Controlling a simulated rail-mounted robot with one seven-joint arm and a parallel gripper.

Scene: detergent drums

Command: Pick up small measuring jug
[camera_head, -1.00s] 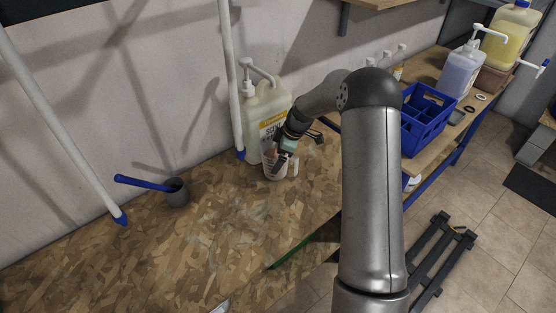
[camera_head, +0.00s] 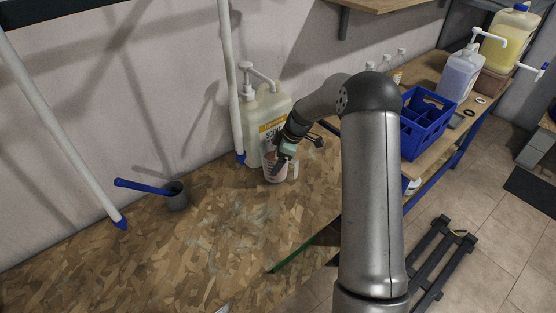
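The small measuring jug (camera_head: 276,177) is whitish and stands upright on the chipboard bench, just in front of a large detergent canister. Its handle is on its right side. My gripper (camera_head: 282,161) is at the jug's upper part, pointing down, and covers most of its rim. The gripper is small and dark here, so I cannot tell whether its fingers are apart or closed on the jug's wall.
The canister (camera_head: 252,116) with a pump top stands close behind the jug, beside a white pole (camera_head: 229,80). A blue crate (camera_head: 424,137) is to the right. The bench front is mostly clear.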

